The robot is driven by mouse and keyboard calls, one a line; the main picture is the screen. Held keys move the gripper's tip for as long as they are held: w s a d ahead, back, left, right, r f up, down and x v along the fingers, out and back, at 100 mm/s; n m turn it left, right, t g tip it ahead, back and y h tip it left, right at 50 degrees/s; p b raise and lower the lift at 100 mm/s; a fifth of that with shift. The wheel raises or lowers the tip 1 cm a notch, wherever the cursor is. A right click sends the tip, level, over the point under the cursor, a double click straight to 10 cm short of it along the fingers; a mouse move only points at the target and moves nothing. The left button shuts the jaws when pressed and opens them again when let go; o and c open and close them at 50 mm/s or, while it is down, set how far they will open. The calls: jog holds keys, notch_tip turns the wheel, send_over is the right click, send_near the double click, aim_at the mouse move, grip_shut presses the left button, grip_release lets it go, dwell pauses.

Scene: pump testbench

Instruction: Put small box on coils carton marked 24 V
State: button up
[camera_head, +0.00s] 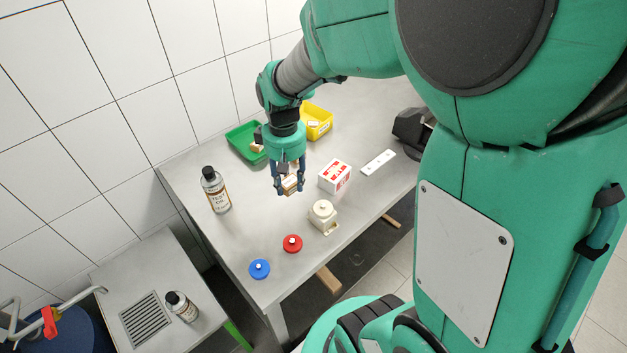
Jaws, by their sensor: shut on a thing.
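My gripper (288,189) points down over the grey table and is shut on a small box (291,184). The box looks white and brown, and the fingers partly cover it. A white carton with red markings (334,175) stands on the table just right of the gripper, apart from the held box. Its print is too small to read, so I cannot tell whether it says 24 V.
A green tray (236,146) and a yellow bin (326,122) stand behind. A cream pump-like part (322,216), a red knob (292,243) and a blue knob (259,268) are in front. A pale strip (378,163) lies right.

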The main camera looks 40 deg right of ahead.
jog(key=w+d, duration=0.3)
jog(key=d, duration=0.9)
send_over(334, 171)
notch_tip(334, 171, down, 5)
jog(key=shift+f, duration=0.65)
jog(key=shift+f+b, duration=0.5)
jog(key=shift+f, duration=2.1)
jog(key=shift+f, duration=0.1)
jog(key=o, duration=1.1)
